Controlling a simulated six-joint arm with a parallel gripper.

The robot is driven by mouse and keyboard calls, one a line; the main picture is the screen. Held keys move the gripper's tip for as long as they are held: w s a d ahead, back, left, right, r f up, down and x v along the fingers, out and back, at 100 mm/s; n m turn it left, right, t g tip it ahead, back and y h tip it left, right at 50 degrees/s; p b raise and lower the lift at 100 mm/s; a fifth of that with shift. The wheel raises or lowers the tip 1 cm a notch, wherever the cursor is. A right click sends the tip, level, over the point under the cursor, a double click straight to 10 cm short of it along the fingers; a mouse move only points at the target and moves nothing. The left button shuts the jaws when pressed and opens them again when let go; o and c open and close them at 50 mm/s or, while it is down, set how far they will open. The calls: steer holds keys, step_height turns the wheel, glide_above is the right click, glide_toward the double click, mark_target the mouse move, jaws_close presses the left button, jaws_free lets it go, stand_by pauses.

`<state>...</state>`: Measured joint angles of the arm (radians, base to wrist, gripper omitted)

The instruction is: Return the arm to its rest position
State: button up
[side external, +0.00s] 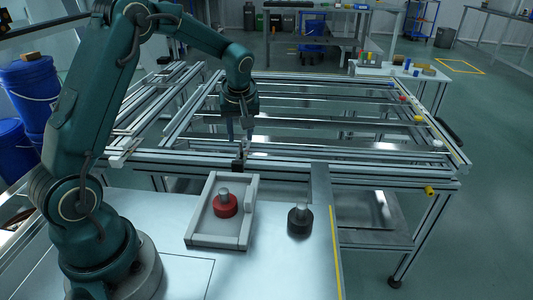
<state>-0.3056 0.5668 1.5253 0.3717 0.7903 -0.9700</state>
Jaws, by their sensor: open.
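My gripper (240,136) is in the side external view, pointing down over the near rails of the panel fixture (370,158). Its two fingers are apart, and I see nothing held between them. A small dark block (238,165) sits just below the fingertips at the near rail; I cannot tell whether they touch it. My arm reaches up from its base at the lower left, bends at the top and comes down to the right. No marker for the rest position is visible.
A red round piece with a metal knob (225,207) stands in a grey tray (202,240). A black one (299,221) stands on the white table (275,270) right of it. Blue barrels (35,90) stand at the left. The air above the fixture's right half is clear.

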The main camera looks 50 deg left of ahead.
steer(key=s+d+r+m+t, duration=0.3)
steer(key=s+d+r+t, duration=0.15)
steer(key=d+r, duration=0.65)
steer(key=s+d+f+m+h, duration=0.1)
steer(key=s+d+m+h, duration=0.1)
steer(key=s, duration=0.5)
steer(key=s+d+f+m+g+h, duration=0.1)
steer(key=s+d+m, duration=0.3)
steer(key=s+m, duration=0.3)
steer(key=shift+s+h, duration=0.4)
steer(key=shift+s, duration=0.05)
